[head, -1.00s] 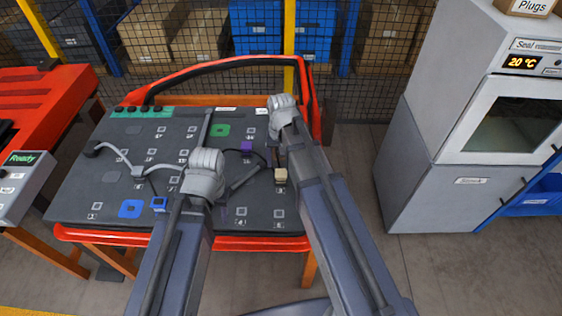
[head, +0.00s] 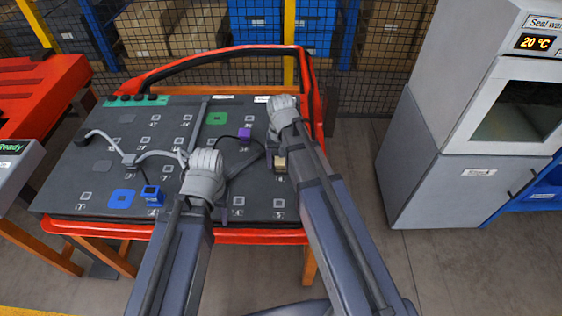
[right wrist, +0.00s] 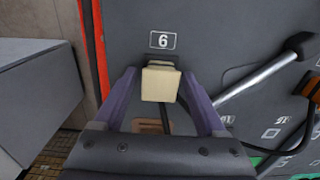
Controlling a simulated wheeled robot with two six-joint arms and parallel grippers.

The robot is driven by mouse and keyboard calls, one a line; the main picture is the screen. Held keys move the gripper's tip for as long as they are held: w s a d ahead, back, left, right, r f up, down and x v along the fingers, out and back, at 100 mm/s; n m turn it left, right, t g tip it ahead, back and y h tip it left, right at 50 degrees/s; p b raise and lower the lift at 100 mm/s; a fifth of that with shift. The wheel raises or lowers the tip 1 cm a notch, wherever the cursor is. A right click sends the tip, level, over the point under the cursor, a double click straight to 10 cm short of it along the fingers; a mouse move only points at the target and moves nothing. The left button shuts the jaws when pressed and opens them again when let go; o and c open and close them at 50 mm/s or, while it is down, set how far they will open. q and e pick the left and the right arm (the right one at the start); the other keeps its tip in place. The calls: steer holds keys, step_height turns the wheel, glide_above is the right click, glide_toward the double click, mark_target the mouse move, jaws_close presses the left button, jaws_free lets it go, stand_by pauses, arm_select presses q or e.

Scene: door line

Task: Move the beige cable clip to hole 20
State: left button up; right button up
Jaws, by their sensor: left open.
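The beige cable clip (head: 280,163) is at the right part of the dark board. The right wrist view shows the clip (right wrist: 161,82) between my right gripper's purple fingertips (right wrist: 161,72), just below a label that reads 6 in that view. The right gripper is shut on it, at board level. In the head view my right arm's grey end (head: 284,112) hides most of this gripper. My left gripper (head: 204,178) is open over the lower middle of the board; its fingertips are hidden. I cannot pick out hole 20 for certain; many labels are too small to read.
A purple clip (head: 245,134) and a blue clip (head: 151,195) stand on the board. A red frame (head: 317,90) edges the board. A grey cabinet (head: 430,180) stands at right.

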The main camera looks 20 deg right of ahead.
mark_target(282, 161)
jaws_close()
stand_by(0.8)
stand_by(1.2)
steer(key=shift+r+p, duration=0.4)
stand_by(0.4)
steer(key=c, duration=0.5)
jaws_free()
jaws_close()
stand_by(0.4)
step_height(282, 161, up, 7)
steer(key=p, duration=0.7)
steer(key=shift+s+d, duration=0.1)
stand_by(0.4)
